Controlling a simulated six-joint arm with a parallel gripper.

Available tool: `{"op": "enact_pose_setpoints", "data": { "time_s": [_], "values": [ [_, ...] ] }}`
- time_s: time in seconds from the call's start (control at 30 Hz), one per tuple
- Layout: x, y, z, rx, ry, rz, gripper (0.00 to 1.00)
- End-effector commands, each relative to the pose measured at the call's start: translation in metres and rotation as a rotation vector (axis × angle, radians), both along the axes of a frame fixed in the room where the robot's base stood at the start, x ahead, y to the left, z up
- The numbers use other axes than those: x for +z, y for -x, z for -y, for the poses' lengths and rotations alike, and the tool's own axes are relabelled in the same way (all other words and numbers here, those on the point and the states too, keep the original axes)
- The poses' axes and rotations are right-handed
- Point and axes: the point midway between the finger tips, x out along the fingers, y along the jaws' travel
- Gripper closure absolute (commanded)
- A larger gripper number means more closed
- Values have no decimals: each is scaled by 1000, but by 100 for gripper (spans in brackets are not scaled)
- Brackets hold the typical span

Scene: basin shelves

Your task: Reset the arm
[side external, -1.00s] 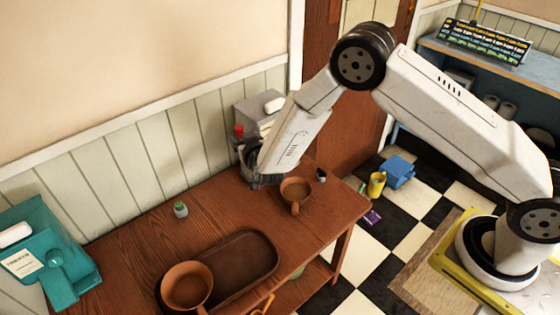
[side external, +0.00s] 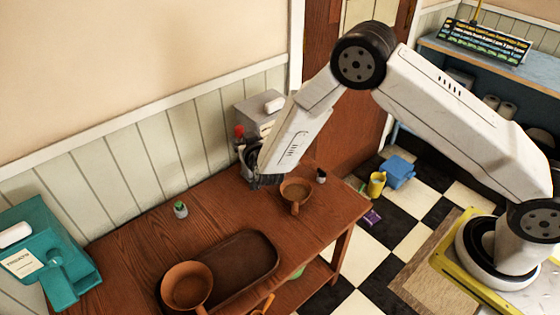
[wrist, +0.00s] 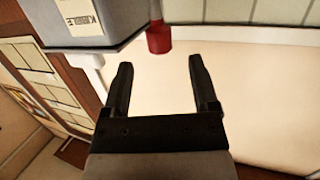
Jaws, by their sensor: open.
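My gripper (wrist: 160,85) is open in the wrist view, with its two dark fingers apart and nothing between them. In the side view its dark end hangs over the far part of the wooden table (side external: 215,225), by the wall, partly hidden by my arm. A brown pan (side external: 296,190) sits on the table just right of and below the gripper, apart from it as far as I can see. The wrist view looks at a pale wall, with a grey box (wrist: 90,20) and a red part (wrist: 158,38) beyond the fingers.
A dark brown tray (side external: 240,262) and another pan (side external: 187,287) are at the table's front. A small green-topped jar (side external: 180,209) stands mid-table. A teal dispenser (side external: 55,255) is at left, a grey dispenser (side external: 258,108) behind the arm. A yellow cup (side external: 376,184) and blue item (side external: 398,171) lie on the floor.

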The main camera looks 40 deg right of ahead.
Motion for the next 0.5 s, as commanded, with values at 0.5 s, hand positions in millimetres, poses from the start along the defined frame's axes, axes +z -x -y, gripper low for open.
{"op": "enact_pose_setpoints", "data": {
  "time_s": [0.5],
  "values": [
    [34,23,13,134,-102,-218,24]
  ]
}}
